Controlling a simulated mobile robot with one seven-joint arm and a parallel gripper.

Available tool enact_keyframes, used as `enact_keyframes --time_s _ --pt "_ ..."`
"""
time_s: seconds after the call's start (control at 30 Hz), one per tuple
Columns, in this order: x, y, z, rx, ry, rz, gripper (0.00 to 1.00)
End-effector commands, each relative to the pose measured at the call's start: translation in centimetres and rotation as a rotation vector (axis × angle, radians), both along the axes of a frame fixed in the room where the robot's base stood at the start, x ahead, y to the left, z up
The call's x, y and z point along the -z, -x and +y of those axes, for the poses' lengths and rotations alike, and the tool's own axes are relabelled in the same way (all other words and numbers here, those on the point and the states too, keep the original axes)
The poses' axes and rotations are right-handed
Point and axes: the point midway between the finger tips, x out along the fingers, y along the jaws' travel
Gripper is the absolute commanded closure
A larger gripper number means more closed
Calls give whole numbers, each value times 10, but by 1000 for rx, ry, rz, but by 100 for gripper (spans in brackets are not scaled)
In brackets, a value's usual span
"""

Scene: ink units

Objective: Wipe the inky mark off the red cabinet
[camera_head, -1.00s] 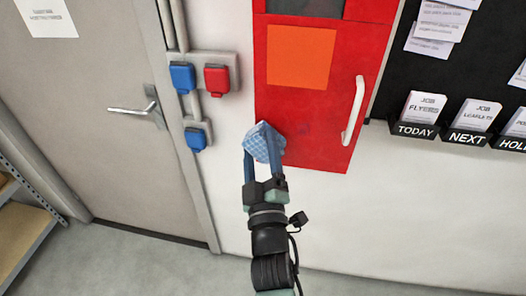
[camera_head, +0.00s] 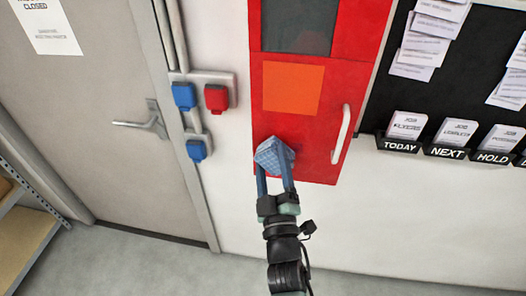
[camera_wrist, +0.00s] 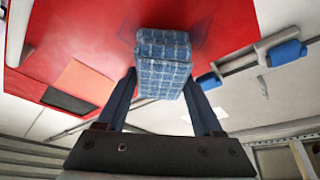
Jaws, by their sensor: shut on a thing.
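The red cabinet (camera_head: 310,162) hangs on the white wall, with an orange panel, a dark window and a white handle. My gripper (camera_head: 275,170) is shut on a blue checked cloth pad (camera_head: 273,154), which is in front of the cabinet's lower left part. In the wrist view the pad (camera_wrist: 163,62) sits between the two blue fingers, its far end at or very near the red surface (camera_wrist: 90,30). A faint dark smudge (camera_wrist: 205,45) shows on the red beside the pad. The pad hides part of the surface, and contact is hard to tell.
The white handle (camera_head: 341,134) sticks out to the right of the pad. Blue and red sockets (camera_head: 215,97) are on the wall to the left, beside a grey door (camera_head: 95,110). A black board with card holders (camera_head: 450,140) is at the right. The floor in front is clear.

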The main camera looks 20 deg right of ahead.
Motion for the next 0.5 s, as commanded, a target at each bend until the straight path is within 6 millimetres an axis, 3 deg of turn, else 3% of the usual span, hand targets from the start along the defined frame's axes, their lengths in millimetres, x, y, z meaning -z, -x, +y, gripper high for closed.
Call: enact_keyframes --time_s 0.5 --pt "-1 19 -26 4 -2 3 76"
